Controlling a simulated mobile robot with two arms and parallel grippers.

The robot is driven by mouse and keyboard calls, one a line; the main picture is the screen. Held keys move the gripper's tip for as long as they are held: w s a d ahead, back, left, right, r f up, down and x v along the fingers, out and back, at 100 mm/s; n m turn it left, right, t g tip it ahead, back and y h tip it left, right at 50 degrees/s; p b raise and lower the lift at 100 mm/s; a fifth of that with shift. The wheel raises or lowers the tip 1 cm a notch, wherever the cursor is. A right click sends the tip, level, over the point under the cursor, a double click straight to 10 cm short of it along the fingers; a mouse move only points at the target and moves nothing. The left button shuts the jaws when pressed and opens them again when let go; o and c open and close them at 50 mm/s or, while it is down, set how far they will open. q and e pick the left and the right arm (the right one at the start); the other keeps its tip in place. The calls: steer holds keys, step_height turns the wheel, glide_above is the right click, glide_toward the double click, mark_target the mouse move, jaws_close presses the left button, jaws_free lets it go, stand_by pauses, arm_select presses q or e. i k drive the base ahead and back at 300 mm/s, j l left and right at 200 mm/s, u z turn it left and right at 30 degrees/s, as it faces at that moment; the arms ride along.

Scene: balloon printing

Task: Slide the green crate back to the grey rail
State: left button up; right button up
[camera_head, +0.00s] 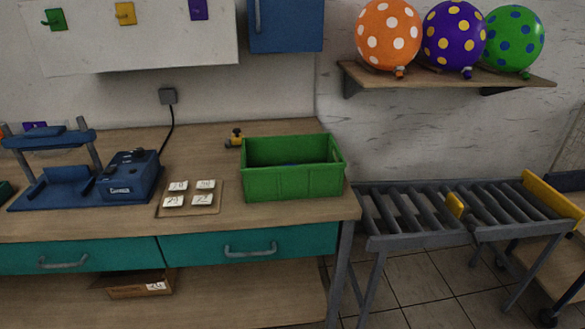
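The green crate (292,182) stands upright on the wooden workbench (205,146), near its right end. Its front wall is close to the bench's front edge, and bare bench top shows behind and to the left of it. Something blue shows inside over the front wall, mostly hidden. I cannot clearly make out a grey rail on the bench behind the crate. Neither of my grippers is in view, and nothing touches the crate from my side.
A tray of white number tiles (190,199) lies just left of the crate. A small yellow-and-black fitting (235,138) lies behind it, left. A blue press (60,180) stands further left. A grey roller conveyor (418,236) adjoins at right. A balloon shelf (440,86) hangs above.

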mark_target(318, 174)
steer(key=i+l+u, duration=0.2)
steer(key=l+u, duration=0.15)
steer(key=l, duration=0.2)
steer(key=i+l+u, duration=0.1)
steer(key=l+u, duration=0.25)
steer(key=l, duration=0.25)
steer(key=l+u, duration=0.3)
steer(key=l, duration=0.3)
